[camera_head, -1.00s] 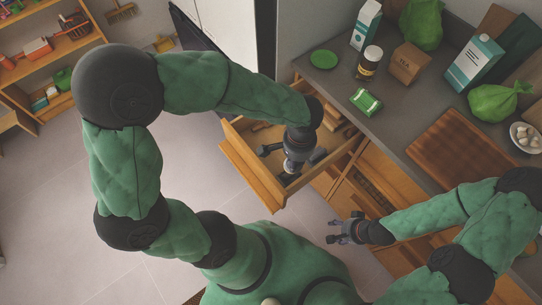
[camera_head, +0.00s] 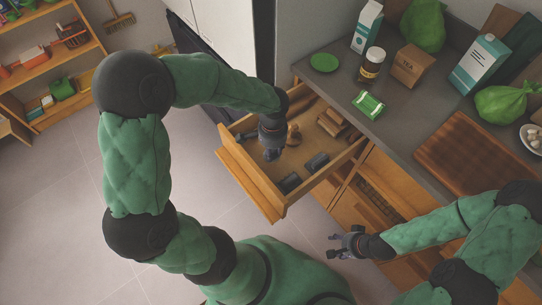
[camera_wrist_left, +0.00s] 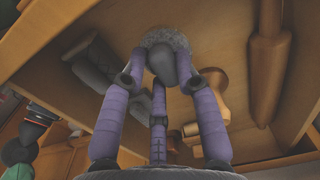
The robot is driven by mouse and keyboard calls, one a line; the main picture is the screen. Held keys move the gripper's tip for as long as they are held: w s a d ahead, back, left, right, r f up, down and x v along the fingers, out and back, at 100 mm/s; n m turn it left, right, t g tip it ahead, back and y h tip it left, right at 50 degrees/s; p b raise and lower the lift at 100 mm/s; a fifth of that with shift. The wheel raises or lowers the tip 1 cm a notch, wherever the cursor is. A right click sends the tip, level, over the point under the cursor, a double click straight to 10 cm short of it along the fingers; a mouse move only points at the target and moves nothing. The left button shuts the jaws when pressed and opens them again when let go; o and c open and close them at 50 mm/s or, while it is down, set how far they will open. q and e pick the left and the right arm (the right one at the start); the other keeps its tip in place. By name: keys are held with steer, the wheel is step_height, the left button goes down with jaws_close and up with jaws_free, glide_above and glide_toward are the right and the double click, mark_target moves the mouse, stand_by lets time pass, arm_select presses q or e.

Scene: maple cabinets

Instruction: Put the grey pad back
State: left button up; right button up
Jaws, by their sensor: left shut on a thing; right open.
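My left gripper (camera_head: 272,153) is inside the open wooden drawer (camera_head: 247,173), toward its left side. In the left wrist view, the fingers of this gripper (camera_wrist_left: 163,70) are closed around a dark grey rounded piece. A round, speckled grey pad (camera_wrist_left: 166,38) shows just beyond the fingertips; the dark piece appears to be part of it. The fingers hide part of it, and I cannot tell whether it touches the drawer floor. My right gripper (camera_head: 345,244) is open and empty, low in front of the cabinets, away from the drawer.
The drawer holds dark cylinders (camera_head: 317,162), wooden blocks (camera_head: 331,122) and a wooden rolling pin (camera_wrist_left: 267,65). On the counter are a green disc (camera_head: 324,62), a green packet (camera_head: 368,104), a dark jar (camera_head: 371,62), a carton (camera_head: 367,25) and a cutting board (camera_head: 463,149).

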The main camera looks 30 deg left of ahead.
arm_select(q)
steer(key=shift+w+a+f, duration=0.2)
steer(key=shift+a+f, duration=0.05)
steer(key=shift+f, duration=0.1)
steer(key=shift+w+a+f+b, duration=0.1)
steer(key=shift+f+b, duration=0.3)
steer(key=shift+f, duration=0.5)
steer(key=shift+w+a+f+b, duration=0.1)
steer(key=shift+f+b, duration=0.3)
steer(key=shift+f, duration=0.5)
steer(key=shift+s, duration=0.1)
steer(key=shift+f, duration=0.15)
steer(key=o, duration=1)
step_height(320, 180, up, 12)
steer(key=p, duration=0.4)
steer(key=shift+r, duration=0.2)
